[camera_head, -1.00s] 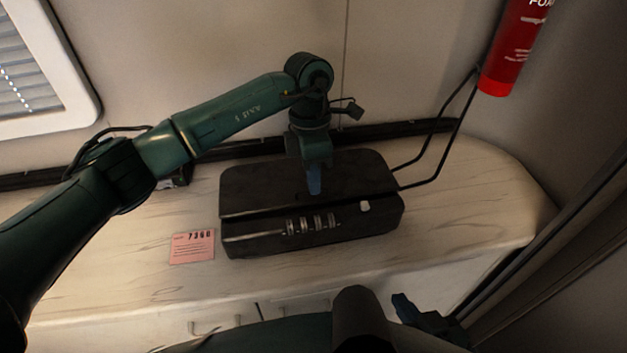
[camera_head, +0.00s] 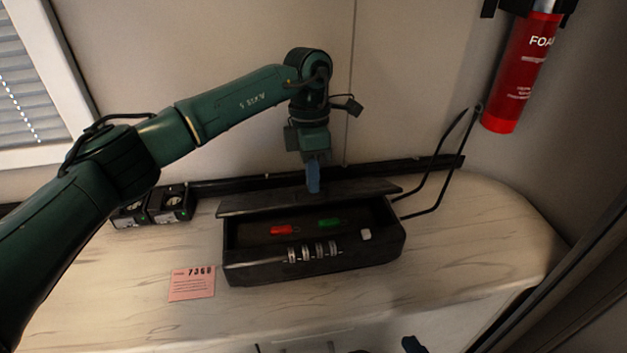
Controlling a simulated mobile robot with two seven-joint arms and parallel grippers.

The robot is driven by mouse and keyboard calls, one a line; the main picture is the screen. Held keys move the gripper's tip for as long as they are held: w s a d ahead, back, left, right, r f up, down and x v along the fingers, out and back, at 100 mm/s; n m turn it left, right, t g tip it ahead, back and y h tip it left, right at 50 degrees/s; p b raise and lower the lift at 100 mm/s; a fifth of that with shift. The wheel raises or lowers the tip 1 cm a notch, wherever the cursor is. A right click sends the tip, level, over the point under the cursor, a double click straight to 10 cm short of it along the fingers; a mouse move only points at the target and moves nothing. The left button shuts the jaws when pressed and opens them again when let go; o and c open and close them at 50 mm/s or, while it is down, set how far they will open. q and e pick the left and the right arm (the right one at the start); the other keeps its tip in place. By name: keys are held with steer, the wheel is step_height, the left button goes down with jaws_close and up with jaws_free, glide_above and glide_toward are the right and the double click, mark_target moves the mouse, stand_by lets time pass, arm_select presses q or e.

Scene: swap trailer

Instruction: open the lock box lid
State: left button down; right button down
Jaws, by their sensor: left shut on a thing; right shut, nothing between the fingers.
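The black lock box (camera_head: 300,267) stands on the counter, with number dials and a pale button on its front. Its lid (camera_head: 340,194) is raised and tilted back, so the inside shows. A red item (camera_head: 281,230) and a green item (camera_head: 329,222) lie inside. My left gripper (camera_head: 313,182) points down at the lid's upper edge, with blue fingertips shut on the lid; the exact contact is hard to see. My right gripper (camera_head: 413,344) shows only as a small dark tip at the bottom edge, shut and empty, apart from the box.
A pink note (camera_head: 192,283) reading 7368 lies left of the box. Black sockets (camera_head: 168,204) stand behind it on the left. A bent black rod (camera_head: 440,170) rises at the box's right. A red fire extinguisher (camera_head: 518,75) hangs on the wall. The counter (camera_head: 490,240) right of the box is clear.

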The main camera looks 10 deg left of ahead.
arm_select(q)
steer(key=shift+w+a, duration=0.1)
stand_by(0.4)
steer(key=c, duration=1.6)
jaws_free()
steer(key=shift+o, duration=0.2)
step_height(320, 180, up, 13)
steer(key=w, duration=0.2)
steer(key=shift+w+a, duration=0.2)
steer(key=shift+a, duration=0.15)
steer(key=shift+f, duration=0.15)
